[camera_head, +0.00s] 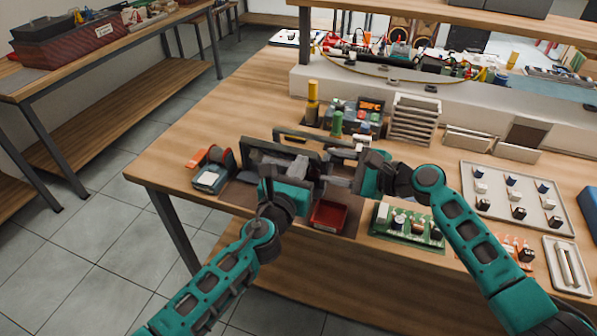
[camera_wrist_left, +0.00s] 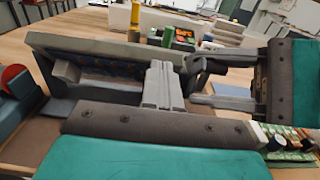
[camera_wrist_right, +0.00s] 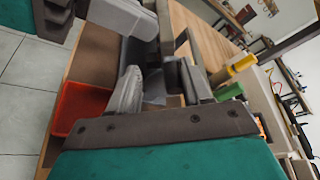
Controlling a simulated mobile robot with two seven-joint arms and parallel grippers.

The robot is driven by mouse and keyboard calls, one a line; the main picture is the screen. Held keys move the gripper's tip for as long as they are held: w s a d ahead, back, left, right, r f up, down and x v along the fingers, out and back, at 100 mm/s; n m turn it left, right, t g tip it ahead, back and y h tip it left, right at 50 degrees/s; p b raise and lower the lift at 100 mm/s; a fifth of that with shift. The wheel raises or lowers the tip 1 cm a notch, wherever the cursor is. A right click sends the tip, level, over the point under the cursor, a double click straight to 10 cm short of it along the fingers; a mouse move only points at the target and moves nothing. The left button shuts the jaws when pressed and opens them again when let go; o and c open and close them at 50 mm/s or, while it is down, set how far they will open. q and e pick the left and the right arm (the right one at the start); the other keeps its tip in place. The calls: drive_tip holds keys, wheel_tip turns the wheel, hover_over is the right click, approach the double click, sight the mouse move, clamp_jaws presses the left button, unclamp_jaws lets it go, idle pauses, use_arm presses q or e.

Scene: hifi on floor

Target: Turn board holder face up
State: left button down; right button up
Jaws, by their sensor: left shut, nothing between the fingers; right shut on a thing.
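The board holder is a dark grey frame (camera_head: 262,150) standing tilted on edge above the near part of the table. In the left wrist view its long raised wall (camera_wrist_left: 110,50) spans the left and middle, with a dark inner side facing me. My right gripper (camera_head: 342,168) comes in from the right and is shut on the holder's right end. My left gripper (camera_head: 298,166) is shut and empty in front of the holder, its closed fingers (camera_wrist_left: 163,85) close to the frame. Whether they touch it I cannot tell. The holder's lower edge is partly hidden by my grippers.
A red tray (camera_head: 329,215) sits just below the grippers, with a green circuit board (camera_head: 407,224) to its right. A blue-grey device (camera_head: 210,178) lies left. Behind are a soldering station (camera_head: 370,108) and a white rack (camera_head: 414,120). A component tray (camera_head: 510,195) is right.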

use_arm(q)
drive_tip(key=shift+w+r, duration=0.15)
drive_tip(key=shift+r, duration=0.2)
